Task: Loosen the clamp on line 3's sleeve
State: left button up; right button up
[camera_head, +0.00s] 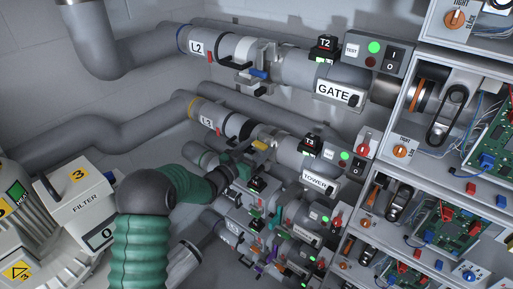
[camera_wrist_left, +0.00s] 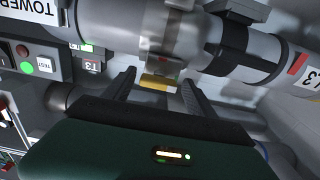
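Line 3's pipe, marked L3 (camera_head: 207,121), runs below the L2 pipe in the head view. Its sleeve (camera_wrist_left: 185,35) fills the top of the left wrist view, with a dark band and the L3 label (camera_wrist_left: 303,66) to its right. The clamp's yellow lever (camera_head: 262,145) sits on the sleeve; it also shows in the wrist view (camera_wrist_left: 157,83). My left gripper (camera_head: 238,160) is close to the lever. In the wrist view its two dark fingers (camera_wrist_left: 158,90) are open, with the lever between their tips; contact cannot be told. My right gripper is in neither view.
The L2 pipe (camera_head: 197,47) with its GATE label (camera_head: 338,93) runs above. The T3 box (camera_head: 310,146) and TOWER sign (camera_head: 316,180) are right of the clamp. More pipes crowd below. A FILTER unit (camera_head: 85,204) stands left, open cabinets (camera_head: 400,125) right.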

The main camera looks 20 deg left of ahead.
pick_arm(q)
jog(key=c, duration=1.2)
jog(key=shift+o, duration=0.2)
